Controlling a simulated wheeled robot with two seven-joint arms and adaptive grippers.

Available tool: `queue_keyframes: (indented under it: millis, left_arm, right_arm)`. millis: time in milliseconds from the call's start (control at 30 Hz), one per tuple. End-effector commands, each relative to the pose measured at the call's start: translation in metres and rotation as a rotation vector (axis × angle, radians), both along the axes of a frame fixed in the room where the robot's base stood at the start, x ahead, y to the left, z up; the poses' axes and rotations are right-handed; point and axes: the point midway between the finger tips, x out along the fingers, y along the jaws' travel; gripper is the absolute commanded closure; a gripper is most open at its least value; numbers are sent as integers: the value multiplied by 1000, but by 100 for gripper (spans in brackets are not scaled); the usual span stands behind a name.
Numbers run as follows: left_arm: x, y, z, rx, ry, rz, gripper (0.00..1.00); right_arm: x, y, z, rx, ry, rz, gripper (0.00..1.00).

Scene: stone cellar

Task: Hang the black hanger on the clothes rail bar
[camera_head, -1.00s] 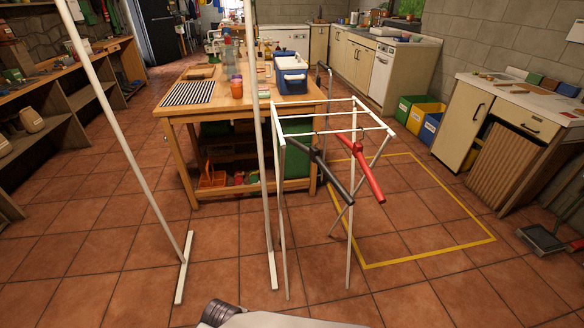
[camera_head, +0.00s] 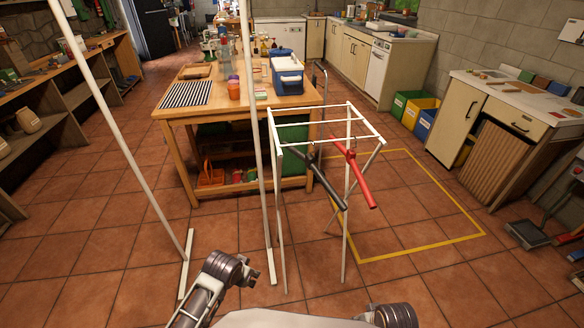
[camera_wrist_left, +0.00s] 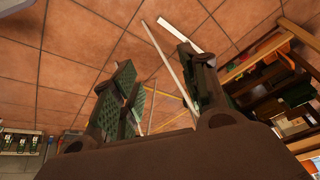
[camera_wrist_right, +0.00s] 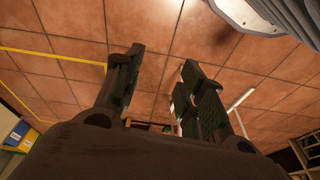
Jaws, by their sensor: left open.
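The black hanger (camera_head: 322,181) hangs on the white folding rack (camera_head: 312,123), to the left of a red hanger (camera_head: 363,182). The clothes rail shows as two tall white uprights (camera_head: 130,150) with floor feet, left of the rack. Its bar is above the picture. My left gripper (camera_head: 249,277) is low in the head view, in front of the rail and rack and apart from both. Its fingers are open and empty in the left wrist view (camera_wrist_left: 155,64). My right gripper (camera_wrist_right: 162,64) shows open and empty in the right wrist view, over bare floor.
A wooden workbench (camera_head: 182,107) with a blue cooler (camera_head: 287,76) on it stands behind the rail and rack. Shelves (camera_head: 60,110) line the left side, and a cabinet (camera_head: 460,115) is at the right. Yellow tape (camera_head: 425,248) marks the floor. Tiles right of the rack are clear.

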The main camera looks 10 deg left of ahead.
Motion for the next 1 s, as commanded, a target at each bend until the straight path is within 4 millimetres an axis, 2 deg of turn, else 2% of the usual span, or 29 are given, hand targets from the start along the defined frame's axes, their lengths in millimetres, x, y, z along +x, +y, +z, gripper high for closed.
queue_keyframes:
  millis: [33,133,433,767,1000]
  left_arm:
    - [10,2,18,11,-20,-9,56]
    - [26,5,41,29,-53,-26,56]
    - [69,8,112,82,-145,-84,56]
    - [108,7,189,128,-237,-159,56]
    - [130,0,242,139,-296,-217,56]
  right_arm:
    - [3,0,10,-1,0,0,60]
    - [5,0,16,-3,4,1,60]
    - [5,-4,21,-19,51,0,60]
    - [-13,-11,2,-48,148,0,60]
    - [-39,-20,-27,-71,233,-1,60]
